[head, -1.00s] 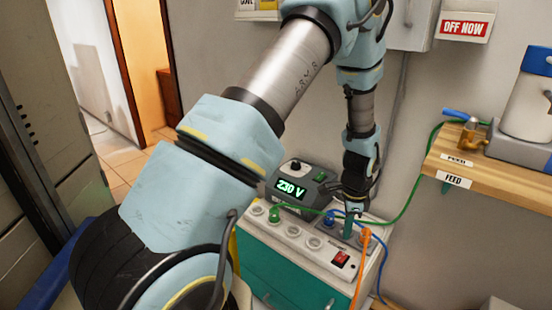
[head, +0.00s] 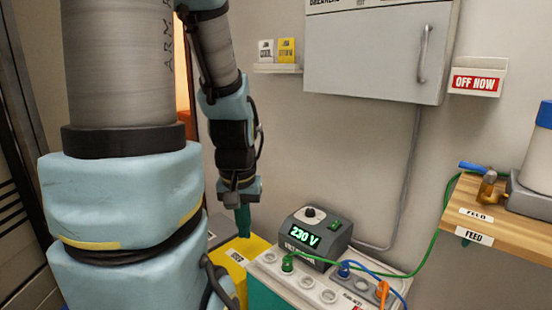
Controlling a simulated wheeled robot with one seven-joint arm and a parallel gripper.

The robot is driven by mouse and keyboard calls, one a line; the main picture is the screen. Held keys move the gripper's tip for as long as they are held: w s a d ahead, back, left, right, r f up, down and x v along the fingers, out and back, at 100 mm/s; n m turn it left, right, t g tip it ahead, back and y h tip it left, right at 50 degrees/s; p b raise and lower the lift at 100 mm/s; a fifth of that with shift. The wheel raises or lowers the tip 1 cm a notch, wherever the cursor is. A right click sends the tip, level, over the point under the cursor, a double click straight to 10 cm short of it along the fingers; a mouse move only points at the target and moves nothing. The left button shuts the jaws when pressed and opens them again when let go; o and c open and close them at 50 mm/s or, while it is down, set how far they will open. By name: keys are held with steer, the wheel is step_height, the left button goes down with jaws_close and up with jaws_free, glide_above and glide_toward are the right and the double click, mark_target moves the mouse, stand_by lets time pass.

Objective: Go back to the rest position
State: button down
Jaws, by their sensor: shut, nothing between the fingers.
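My gripper (head: 243,222) hangs from my arm at the centre left in the head view, its teal fingertips pointing down. It is shut and empty, above a yellow surface just left of the white-topped unit (head: 268,278). It is apart from the plugs and the meter. My arm fills the left of the view and hides what lies behind it.
The dark meter (head: 314,235) reads 230 V on the unit. A green plug (head: 287,262), a blue plug (head: 345,268) and an orange plug (head: 382,290) sit on top, with cables. A wooden shelf (head: 500,232) juts out at right. A wall cabinet (head: 375,55) hangs above.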

step_height(320, 180, up, 11)
steer(key=p, duration=0.9)
steer(key=shift+p, duration=0.3)
